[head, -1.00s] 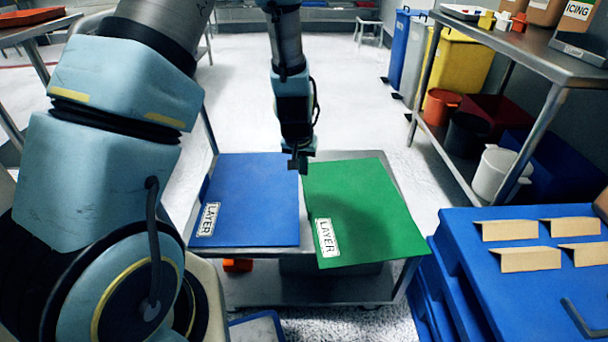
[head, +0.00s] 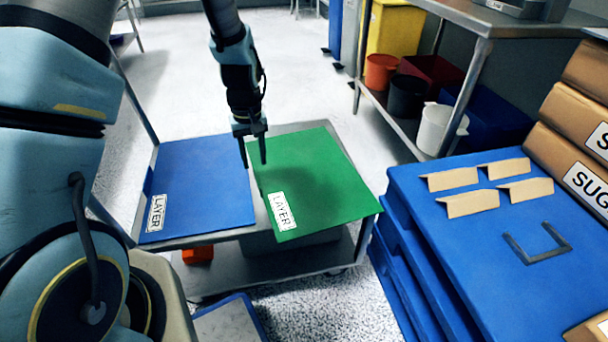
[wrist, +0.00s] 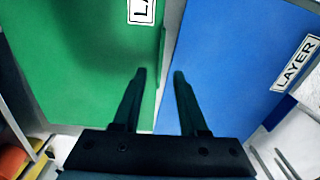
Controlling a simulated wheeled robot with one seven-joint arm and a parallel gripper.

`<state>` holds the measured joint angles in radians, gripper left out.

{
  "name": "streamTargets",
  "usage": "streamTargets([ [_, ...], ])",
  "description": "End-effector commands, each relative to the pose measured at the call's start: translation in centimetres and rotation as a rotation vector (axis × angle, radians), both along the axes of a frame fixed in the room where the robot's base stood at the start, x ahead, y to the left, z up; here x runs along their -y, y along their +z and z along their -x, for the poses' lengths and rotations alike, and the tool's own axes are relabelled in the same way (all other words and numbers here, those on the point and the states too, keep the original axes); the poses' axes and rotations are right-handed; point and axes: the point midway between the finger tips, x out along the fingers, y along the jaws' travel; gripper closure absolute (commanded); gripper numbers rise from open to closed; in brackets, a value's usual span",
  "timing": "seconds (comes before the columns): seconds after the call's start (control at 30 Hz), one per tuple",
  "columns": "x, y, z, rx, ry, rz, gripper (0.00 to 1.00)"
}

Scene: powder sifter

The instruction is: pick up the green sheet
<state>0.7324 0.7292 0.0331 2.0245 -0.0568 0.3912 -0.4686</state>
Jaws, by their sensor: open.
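The green sheet (head: 312,180) lies on the right half of a metal cart, with a white LAYER label at its near left corner. In the wrist view the green sheet (wrist: 75,60) is on the left. The blue sheet (head: 200,185) lies to its left on the same cart. My gripper (head: 254,165) is open and empty, above the green sheet's left edge by the gap between the sheets. In the wrist view my gripper's (wrist: 159,75) fingers point along that gap. I cannot tell how high the fingertips are.
A stack of blue crates (head: 480,270) with cardboard pieces on top stands at the right, close to the cart. A metal shelf table (head: 510,30) with buckets under it stands behind. My own arm fills the left. The floor beyond the cart is clear.

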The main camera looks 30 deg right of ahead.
Motion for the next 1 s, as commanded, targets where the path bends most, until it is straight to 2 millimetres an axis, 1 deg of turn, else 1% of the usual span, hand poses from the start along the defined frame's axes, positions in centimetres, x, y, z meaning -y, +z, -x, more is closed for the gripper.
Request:
streamTargets([
  [0.03,0.0,-0.8,0.0,-0.001,0.0,0.0,0.57],
  [0.1,0.0,-1.3,0.0,0.001,0.0,0.0,0.57],
  [0.27,0.0,-2.0,0.0,0.001,-0.001,0.001,0.57],
  [0.37,-0.1,-3.1,0.0,0.0,-0.001,0.0,0.57],
  [0.5,-0.2,-5.4,0.0,-0.001,0.0,0.0,0.57],
  [0.6,-0.2,-6.5,0.0,0.0,0.0,0.001,0.57],
  [0.67,-0.1,-6.7,0.0,0.0,0.0,0.001,0.57],
  [0.83,-0.1,-6.7,0.0,0.002,0.0,0.002,0.57],
  [0.87,-0.1,-6.7,0.0,0.002,-0.001,0.002,0.59],
  [1.0,-0.1,-6.6,0.0,0.002,-0.001,0.002,0.74],
])
